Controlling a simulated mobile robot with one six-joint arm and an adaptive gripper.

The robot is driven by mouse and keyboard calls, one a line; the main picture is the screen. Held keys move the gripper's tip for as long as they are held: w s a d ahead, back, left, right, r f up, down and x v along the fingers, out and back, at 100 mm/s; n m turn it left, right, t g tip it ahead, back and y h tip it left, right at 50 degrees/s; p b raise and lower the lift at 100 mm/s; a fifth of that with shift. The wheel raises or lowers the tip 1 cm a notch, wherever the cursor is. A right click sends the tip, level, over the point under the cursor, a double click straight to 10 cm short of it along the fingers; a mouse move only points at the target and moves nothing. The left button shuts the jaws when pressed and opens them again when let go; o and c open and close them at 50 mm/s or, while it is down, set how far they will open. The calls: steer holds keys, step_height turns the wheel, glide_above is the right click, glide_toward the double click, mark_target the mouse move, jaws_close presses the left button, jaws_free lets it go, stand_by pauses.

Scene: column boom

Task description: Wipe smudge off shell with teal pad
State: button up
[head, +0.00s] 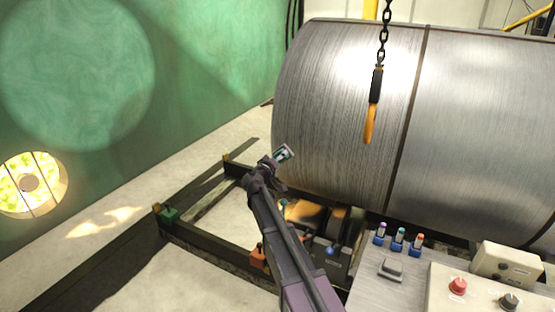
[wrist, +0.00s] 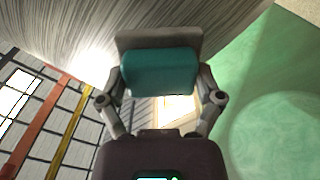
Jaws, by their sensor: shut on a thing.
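The shell (head: 340,115) is a large brushed-metal cylinder lying across the right of the head view, with a dark seam around it. It also fills the top left of the wrist view (wrist: 90,25). My gripper (head: 281,157) is at the shell's lower left edge in the head view. In the wrist view my gripper (wrist: 160,92) is shut on the teal pad (wrist: 160,72), which has a grey plate (wrist: 160,42) at its far side. I cannot tell whether the pad touches the shell. I see no clear smudge on the shell in either view.
An orange-handled pendant (head: 372,115) hangs on a chain before the shell. A dark frame (head: 205,240) with rollers lies below. A bench (head: 385,285) with several coloured markers and a control box (head: 475,290) stands at the lower right. Pale floor is free at left.

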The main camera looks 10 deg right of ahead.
steer(key=shift+s, duration=0.15)
steer(key=shift+v, duration=1.4)
